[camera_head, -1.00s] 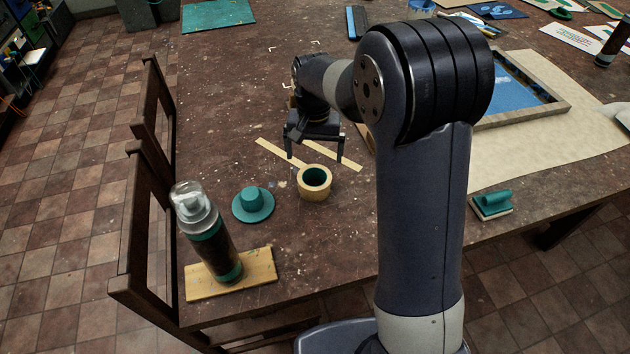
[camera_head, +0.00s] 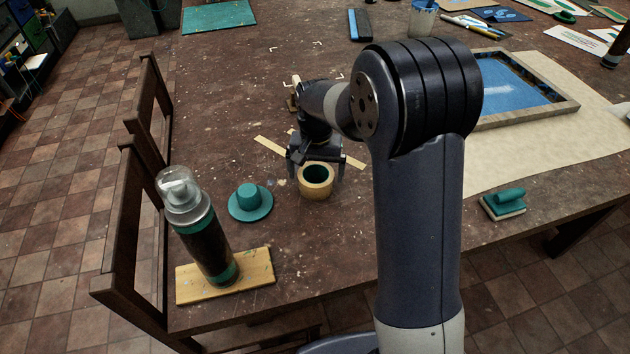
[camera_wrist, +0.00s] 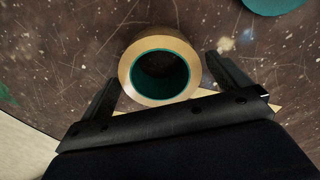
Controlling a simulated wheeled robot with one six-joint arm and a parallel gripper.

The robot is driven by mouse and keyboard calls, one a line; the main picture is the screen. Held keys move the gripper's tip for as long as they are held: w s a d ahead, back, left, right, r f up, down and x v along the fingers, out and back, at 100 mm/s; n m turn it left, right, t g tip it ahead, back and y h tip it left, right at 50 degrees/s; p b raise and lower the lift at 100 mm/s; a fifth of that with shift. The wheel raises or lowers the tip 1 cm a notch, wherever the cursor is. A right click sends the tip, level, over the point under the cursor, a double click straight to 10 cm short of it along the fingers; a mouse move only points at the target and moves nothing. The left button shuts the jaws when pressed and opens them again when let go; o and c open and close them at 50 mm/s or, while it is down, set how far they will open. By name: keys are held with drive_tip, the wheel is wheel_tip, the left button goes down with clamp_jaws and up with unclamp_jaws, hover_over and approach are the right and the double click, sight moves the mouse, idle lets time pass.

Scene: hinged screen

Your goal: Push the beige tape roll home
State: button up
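The beige tape roll (camera_head: 316,190) lies flat on the brown table, its green inner core facing up. In the wrist view the tape roll (camera_wrist: 140,67) sits between and partly beyond my fingertips. My gripper (camera_head: 315,175) is open and low, with its fingers on either side of the roll; it also shows in the wrist view (camera_wrist: 164,72). Whether a finger touches the roll cannot be told. Pale tape strips (camera_head: 270,146) lie on the table behind the roll, partly hidden by my gripper.
A teal round knobbed object (camera_head: 250,202) lies left of the roll. Corner marks (camera_head: 318,60) lie farther back. A framed screen (camera_head: 510,90) lies at the right.

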drive_tip(key=c, duration=0.8)
drive_tip(key=shift+o, duration=0.2)
wheel_tip(320, 180, up, 7)
drive_tip(key=p, duration=0.5)
drive_tip(key=shift+p, duration=0.35)
